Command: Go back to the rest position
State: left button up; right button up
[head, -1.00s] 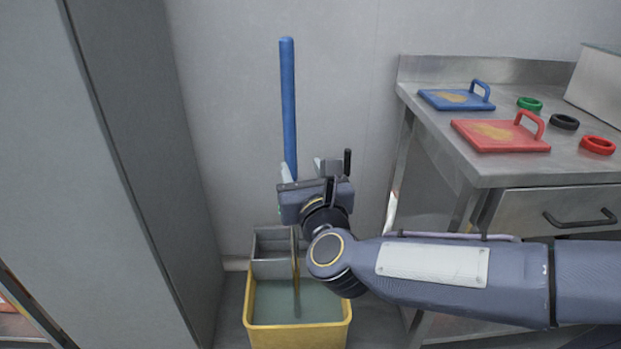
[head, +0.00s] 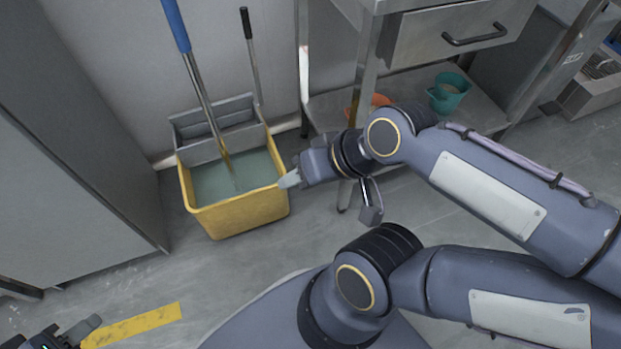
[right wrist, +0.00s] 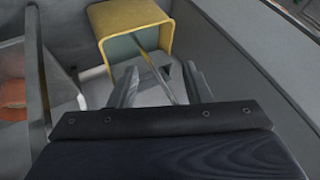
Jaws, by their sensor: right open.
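My right gripper (head: 288,180) is beside the right rim of the yellow mop bucket (head: 240,216) in the head view. In the right wrist view its two fingers (right wrist: 160,84) are apart with nothing between them, and the yellow bucket (right wrist: 135,18) is beyond. The blue-handled mop (head: 200,88) stands tilted in the bucket, apart from my right gripper. Its metal shaft shows in the right wrist view (right wrist: 157,70). My left gripper (head: 70,335) is at the bottom left corner of the head view, partly cut off; its jaw opening is not clear.
A second black-gripped pole (head: 250,58) leans behind the bucket. A steel table with a drawer (head: 450,35) stands right, a teal cup (head: 449,92) and an orange item on its lower shelf. A grey cabinet (head: 60,180) stands left. A yellow strip (head: 135,325) marks the open floor.

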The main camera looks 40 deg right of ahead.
notch_tip(320, 180, up, 34)
jog(key=s+n+p, duration=0.1)
jog(key=p, duration=3.3)
jog(key=shift+s+d+g+p, duration=0.15)
jog(key=shift+d+g+p, duration=0.05)
jog(key=shift+g+p, duration=0.15)
